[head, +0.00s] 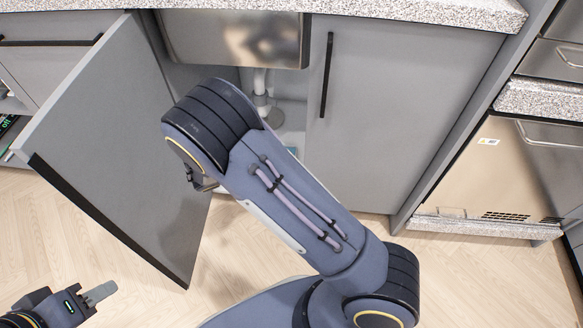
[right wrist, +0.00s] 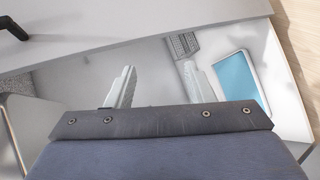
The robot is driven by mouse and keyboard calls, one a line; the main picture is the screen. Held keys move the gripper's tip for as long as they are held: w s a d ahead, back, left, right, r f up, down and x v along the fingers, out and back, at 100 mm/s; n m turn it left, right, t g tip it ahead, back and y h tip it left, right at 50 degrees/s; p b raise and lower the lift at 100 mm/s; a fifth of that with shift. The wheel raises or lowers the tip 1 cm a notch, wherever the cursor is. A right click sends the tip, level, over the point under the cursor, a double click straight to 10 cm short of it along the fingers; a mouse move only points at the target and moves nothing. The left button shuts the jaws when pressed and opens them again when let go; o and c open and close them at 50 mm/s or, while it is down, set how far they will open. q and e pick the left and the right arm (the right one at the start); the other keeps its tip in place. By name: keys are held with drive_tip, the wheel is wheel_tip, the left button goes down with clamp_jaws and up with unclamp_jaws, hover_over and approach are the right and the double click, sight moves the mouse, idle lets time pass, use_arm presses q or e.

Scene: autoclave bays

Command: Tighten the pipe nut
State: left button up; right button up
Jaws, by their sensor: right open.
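A pale drain pipe (head: 260,82) hangs below the steel sink basin (head: 237,40) inside the open cabinet. A thicker collar, which looks like the pipe nut (head: 261,99), shows on it just above my right arm. My right arm crosses the middle of the head view towards the cabinet and hides its own gripper and the lower pipe. In the right wrist view my right gripper (right wrist: 159,68) is open, its two pale fingers apart with nothing between them. The pipe cannot be made out there. My left gripper (head: 99,293) is at the bottom left, far from the pipe; its finger gap is unclear.
The grey left cabinet door (head: 118,140) stands wide open beside my right arm. The right door (head: 385,110) is shut. In the right wrist view, a white-rimmed blue object (right wrist: 234,80) and a grey ribbed piece (right wrist: 183,45) lie on the cabinet floor. The wooden floor is clear.

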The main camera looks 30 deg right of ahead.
drive_tip(key=s+d+r+m+g+y, duration=0.2)
drive_tip(key=s+d+r+g+y, duration=0.1)
drive_tip(key=s, duration=0.4)
drive_tip(key=shift+g+y, duration=0.3)
drive_tip(key=shift+y, duration=0.6)
drive_tip(key=shift+d, duration=0.1)
